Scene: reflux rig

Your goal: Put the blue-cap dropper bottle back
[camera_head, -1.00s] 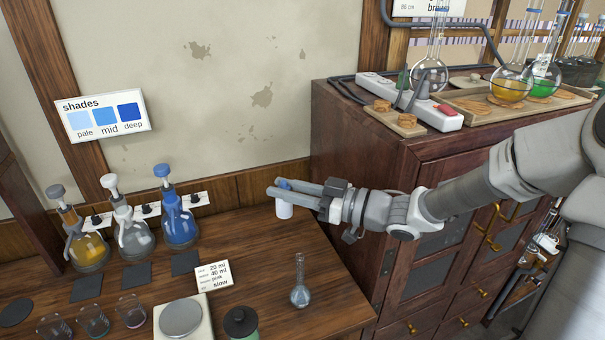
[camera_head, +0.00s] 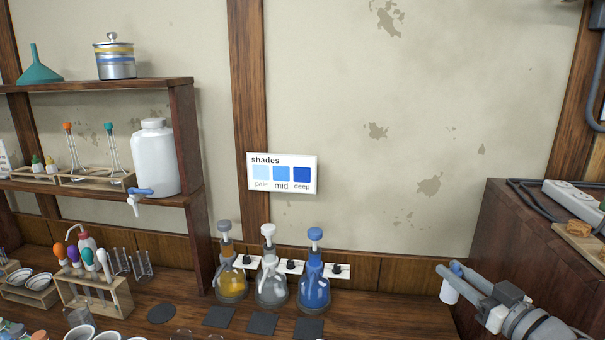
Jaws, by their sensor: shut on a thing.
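My gripper (camera_head: 462,277) is at the lower right, shut on the blue-cap dropper bottle (camera_head: 449,292). The bottle is small with a white body hanging below the fingers and a blue part showing between them (camera_head: 456,267). It is held in the air in front of the wall, to the right of the blue pump bottle and left of the dark cabinet.
A wooden shelf unit (camera_head: 186,140) stands at the left, with a white tap jug (camera_head: 154,158) on it. Three pump bottles, including a blue one (camera_head: 314,284), stand against the wall. A rack of coloured droppers (camera_head: 122,299) is at lower left. The dark cabinet (camera_head: 520,235) rises at right.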

